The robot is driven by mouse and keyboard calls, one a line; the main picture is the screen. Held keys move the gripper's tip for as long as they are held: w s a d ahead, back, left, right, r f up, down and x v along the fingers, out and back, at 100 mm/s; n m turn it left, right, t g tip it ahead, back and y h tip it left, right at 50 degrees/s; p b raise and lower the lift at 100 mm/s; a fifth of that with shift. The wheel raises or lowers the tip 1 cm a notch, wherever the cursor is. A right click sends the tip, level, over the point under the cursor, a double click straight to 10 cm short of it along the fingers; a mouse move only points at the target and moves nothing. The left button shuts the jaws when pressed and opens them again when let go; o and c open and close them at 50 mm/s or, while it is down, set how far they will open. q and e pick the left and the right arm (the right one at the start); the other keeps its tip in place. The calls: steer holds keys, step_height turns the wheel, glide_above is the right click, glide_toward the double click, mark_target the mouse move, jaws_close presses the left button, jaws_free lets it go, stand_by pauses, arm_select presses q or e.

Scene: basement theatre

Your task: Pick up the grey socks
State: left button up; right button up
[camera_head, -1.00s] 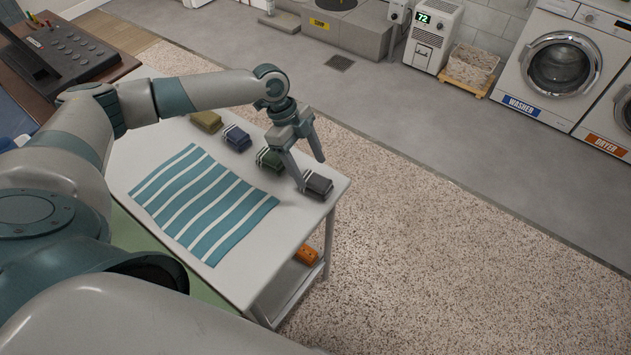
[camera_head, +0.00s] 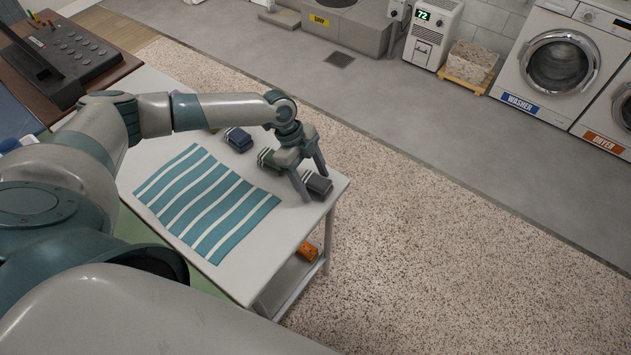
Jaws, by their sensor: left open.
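The grey socks (camera_head: 319,184) are a small folded pair with pale stripes, lying near the right corner of the white table (camera_head: 262,262). My left gripper (camera_head: 315,188) is open and lowered over them, pointing down. One finger is on the near left side of the socks and the other is at their far side. I cannot tell whether the fingers touch the socks. My right gripper is not in view.
Green socks (camera_head: 268,160) and blue socks (camera_head: 238,139) lie in a row to the left. A teal-striped cloth (camera_head: 205,204) lies flat on the table. An orange object (camera_head: 307,252) is on the lower shelf. Open floor (camera_head: 450,240) lies to the right.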

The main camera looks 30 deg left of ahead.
mark_target(318, 181)
arm_select(q)
steer(key=shift+c, duration=0.4)
steer(key=c, duration=1.1)
steer(key=shift+o, duration=0.2)
steer(key=shift+r, duration=0.15)
steer(key=shift+r+b, duration=0.5)
steer(key=shift+r, duration=0.1)
step_height(318, 181, up, 2)
steer(key=shift+r+b, duration=0.25)
steer(key=shift+b, duration=0.45)
steer(key=s+r+b, duration=0.3)
steer(key=s+r, duration=0.4)
steer(key=s, duration=0.4)
steer(key=shift+s, duration=0.35)
